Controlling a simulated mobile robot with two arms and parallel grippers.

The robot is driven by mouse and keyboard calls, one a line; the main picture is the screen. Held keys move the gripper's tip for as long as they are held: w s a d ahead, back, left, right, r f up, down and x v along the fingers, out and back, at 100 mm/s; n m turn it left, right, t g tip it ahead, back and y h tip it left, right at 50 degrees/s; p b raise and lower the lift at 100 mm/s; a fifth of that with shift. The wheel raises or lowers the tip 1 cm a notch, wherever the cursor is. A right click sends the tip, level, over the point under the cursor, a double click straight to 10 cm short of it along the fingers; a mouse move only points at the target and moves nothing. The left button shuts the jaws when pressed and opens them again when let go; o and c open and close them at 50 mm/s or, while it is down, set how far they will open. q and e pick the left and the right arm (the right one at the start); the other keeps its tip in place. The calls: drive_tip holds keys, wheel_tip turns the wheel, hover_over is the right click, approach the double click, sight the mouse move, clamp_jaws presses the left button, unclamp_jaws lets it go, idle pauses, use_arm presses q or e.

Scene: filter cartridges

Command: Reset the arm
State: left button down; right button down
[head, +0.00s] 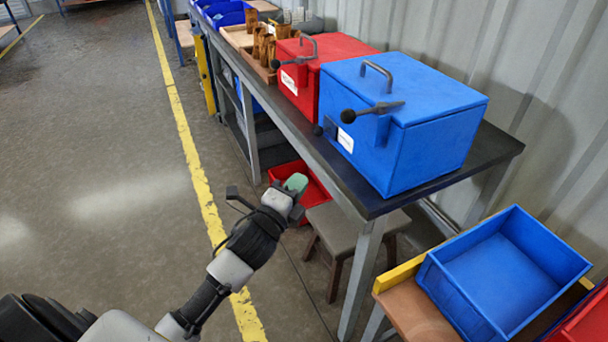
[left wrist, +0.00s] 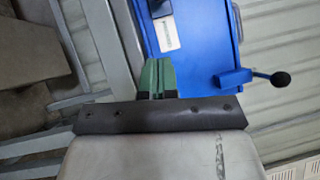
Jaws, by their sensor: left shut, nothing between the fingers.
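My left gripper (head: 296,183) is in front of the workbench in the head view, low beside its front edge and above the floor. Its green fingers also show in the left wrist view (left wrist: 157,76), shut together with nothing between them. The blue box (head: 415,125) with a lid handle and a black-knobbed lever stands on the bench, apart from the gripper. The same blue box (left wrist: 200,45) fills the upper right of the left wrist view. My right gripper is in neither view.
A red box (head: 335,62) stands beside the blue one on the dark bench (head: 462,178). Wooden trays with brown cylinders and blue bins lie farther back. A stool (head: 340,222) and red bin are under the bench. An empty blue bin (head: 515,265) stands at right. The left floor is clear.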

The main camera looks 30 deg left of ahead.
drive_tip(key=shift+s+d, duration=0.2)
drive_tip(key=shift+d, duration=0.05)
